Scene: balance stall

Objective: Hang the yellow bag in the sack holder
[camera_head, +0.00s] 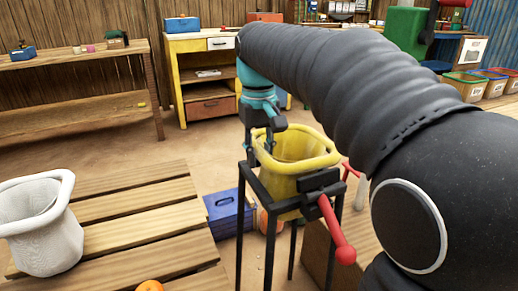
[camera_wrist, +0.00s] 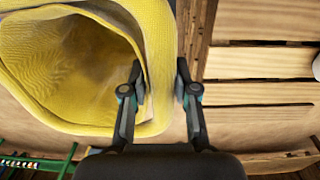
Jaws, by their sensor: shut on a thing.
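The yellow bag (camera_head: 288,180) is upright and open-mouthed within the black frame of the sack holder (camera_head: 269,245) in the head view. Its rolled rim stands above the frame top and its lower part hangs between the legs. A black clamp with a red lever (camera_head: 334,228) is at the bag's front right; I cannot tell whether it grips the rim. My gripper (camera_head: 262,147) is shut on the left side of the rim. In the wrist view the yellow bag (camera_wrist: 75,75) fills the left, with one finger of my gripper (camera_wrist: 160,85) inside it and one outside.
A slatted wooden table (camera_head: 150,210) is at the left with a white bag (camera_head: 40,235) and an orange fruit (camera_head: 150,286). A blue box (camera_head: 228,212) sits on the floor beside the holder. Workbenches stand along the back wall. My arm covers much of the right.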

